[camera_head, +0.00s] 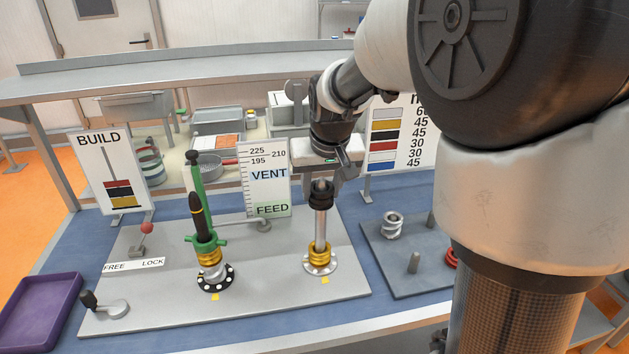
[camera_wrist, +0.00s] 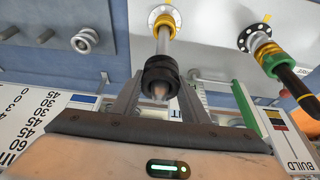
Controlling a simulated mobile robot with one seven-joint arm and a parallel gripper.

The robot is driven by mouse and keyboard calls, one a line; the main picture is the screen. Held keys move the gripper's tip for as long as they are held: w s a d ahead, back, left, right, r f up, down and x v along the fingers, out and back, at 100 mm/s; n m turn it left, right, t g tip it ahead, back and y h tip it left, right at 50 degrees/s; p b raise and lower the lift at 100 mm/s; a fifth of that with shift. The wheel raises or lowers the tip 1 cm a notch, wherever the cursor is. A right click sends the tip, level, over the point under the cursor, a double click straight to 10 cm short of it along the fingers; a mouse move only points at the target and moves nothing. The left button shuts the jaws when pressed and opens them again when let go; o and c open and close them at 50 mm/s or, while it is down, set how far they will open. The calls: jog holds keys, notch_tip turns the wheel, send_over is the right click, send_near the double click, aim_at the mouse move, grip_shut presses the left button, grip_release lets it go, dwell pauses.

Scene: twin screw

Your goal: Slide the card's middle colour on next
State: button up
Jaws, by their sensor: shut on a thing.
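The BUILD card (camera_head: 107,175) stands at the left; its stack is red on top, black in the middle and yellow at the bottom. My gripper (camera_head: 321,182) is shut on a black ring (camera_head: 320,199) at the upper end of the right post (camera_head: 320,232). In the wrist view the black ring (camera_wrist: 160,72) sits between my fingers (camera_wrist: 158,88), and a pale tip shows through its hole. The ring appears to be around the post's top. A gold ring (camera_head: 318,257) sits low on this post, above its round flange, apart from the black ring.
The left post carries a green clamp (camera_head: 199,215), a black pointed piece (camera_head: 198,210) and gold at its base. A FREE/LOCK lever (camera_head: 147,229), a VENT/FEED panel (camera_head: 268,180) and a purple tray (camera_head: 40,310) stand around. A grey peg plate (camera_head: 400,275) with rings is at the right.

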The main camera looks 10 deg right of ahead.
aim_at(321, 217)
jog(key=shift+f+b, duration=2.9)
jog(key=shift+f, duration=0.95)
jog(key=o, duration=1.3)
jog(key=shift+o, duration=0.2)
jog(key=p+v, duration=0.2)
jog(key=v, duration=1.5)
jog(key=shift+r, duration=0.25)
